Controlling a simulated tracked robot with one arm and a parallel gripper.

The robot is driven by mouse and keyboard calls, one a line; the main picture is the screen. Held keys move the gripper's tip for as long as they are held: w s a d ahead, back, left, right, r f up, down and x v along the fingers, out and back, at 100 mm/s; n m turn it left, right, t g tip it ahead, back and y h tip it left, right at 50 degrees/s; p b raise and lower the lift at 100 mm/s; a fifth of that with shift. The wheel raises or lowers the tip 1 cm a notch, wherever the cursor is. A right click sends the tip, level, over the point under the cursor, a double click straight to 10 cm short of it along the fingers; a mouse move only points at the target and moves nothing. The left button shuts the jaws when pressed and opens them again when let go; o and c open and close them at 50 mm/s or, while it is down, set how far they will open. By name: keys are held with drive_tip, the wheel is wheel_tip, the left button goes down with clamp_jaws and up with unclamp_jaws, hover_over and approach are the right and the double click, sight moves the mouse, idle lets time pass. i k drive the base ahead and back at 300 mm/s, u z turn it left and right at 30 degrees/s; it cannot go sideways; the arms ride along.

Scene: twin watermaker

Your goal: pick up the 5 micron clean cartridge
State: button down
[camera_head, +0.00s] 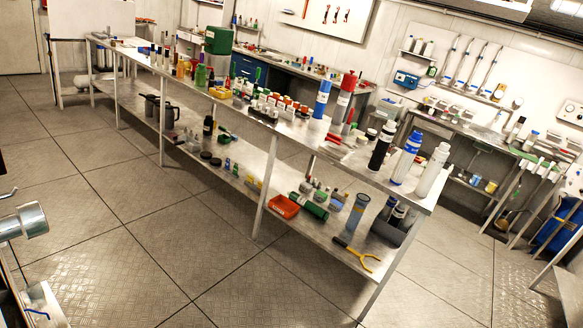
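Several upright cylinders stand at the near right end of the long steel bench (290,133). A plain white cylinder (432,172) is closest to the corner. Left of it are a white cylinder with blue bands (406,158) and a black one with a pale label (382,147). Farther back stand a blue cylinder (321,100) and a red one (344,98). Their labels are too small to read, so I cannot tell which is the 5 micron clean cartridge. My gripper is not in view.
The bench's lower shelf holds an orange tray (284,206), a blue-grey cylinder (355,215) and yellow-handled pliers (357,254). Metal pipework (24,221) juts in at left. A side bench (480,140) and blue tank (559,224) stand right. Open floor (130,235) lies in front.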

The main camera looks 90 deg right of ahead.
sight(440, 155)
drive_tip(key=z, duration=0.9)
drive_tip(key=i, duration=0.1)
drive_tip(key=z, duration=2.3)
drive_tip(key=k, duration=0.9)
drive_tip(key=z, duration=0.2)
drive_tip(key=i, duration=0.9)
drive_tip(key=u, duration=0.15)
